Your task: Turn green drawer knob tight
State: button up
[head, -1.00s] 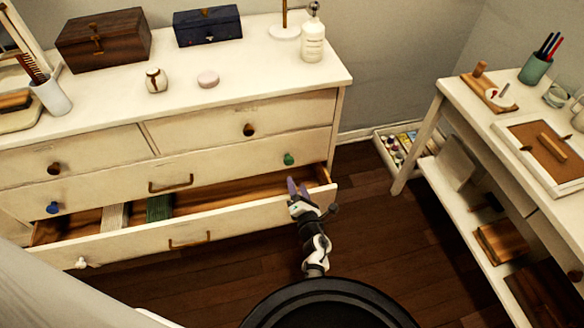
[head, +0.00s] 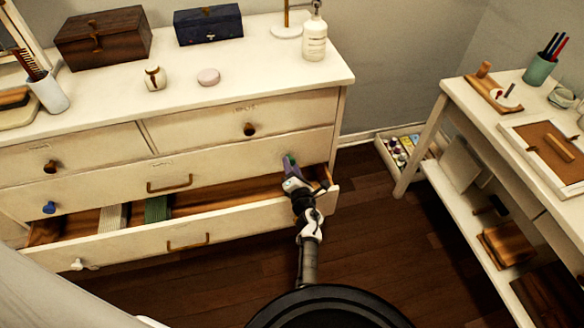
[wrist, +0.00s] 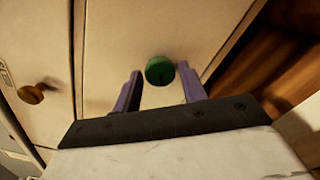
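The green drawer knob (wrist: 159,70) sits on the right part of the middle drawer front. In the wrist view it lies between and just beyond the two purple fingertips of my gripper (wrist: 160,88), with gaps on both sides. In the head view my gripper (head: 288,168) reaches up to the knob and covers most of it; a bit of green (head: 289,158) shows there. My gripper is open and holds nothing. The middle drawer (head: 110,190) is shut. I cannot tell whether the knob is loose.
The bottom drawer (head: 130,246) is pulled open beneath my gripper, with folded cloths (head: 155,209) inside. A brown knob (head: 249,129) is on the drawer above. A white desk (head: 450,110) stands at the right.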

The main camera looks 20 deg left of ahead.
jog(key=c, duration=0.6)
jog(key=shift+m, duration=0.4)
jog(key=m+p, duration=0.8)
jog(key=m, duration=1)
jog(key=shift+r, duration=0.1)
jog(key=m+p, duration=0.1)
jog(key=m, duration=0.5)
jog(key=shift+m+p, duration=0.3)
